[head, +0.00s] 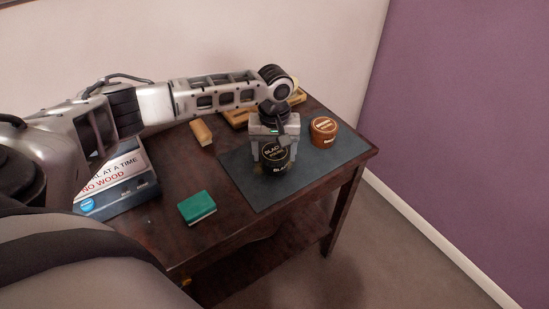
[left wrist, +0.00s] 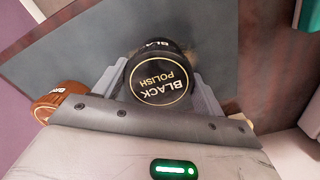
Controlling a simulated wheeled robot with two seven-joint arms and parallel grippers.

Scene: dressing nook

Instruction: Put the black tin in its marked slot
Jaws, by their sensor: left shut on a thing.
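The black tin (head: 277,158) has a round black lid marked "BLACK POLISH". It is at the dark grey mat (head: 240,172) on the table; I cannot tell whether it touches the mat. My left gripper (head: 274,150) comes down from above and is shut on the tin, one finger at each side. In the left wrist view the tin (left wrist: 160,78) sits between the two fingers, lid facing the camera. A marked slot cannot be made out; the gripper and tin hide part of the mat. My right gripper is not in view.
A brown tin (head: 323,131) stands on the mat to the right of the gripper.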

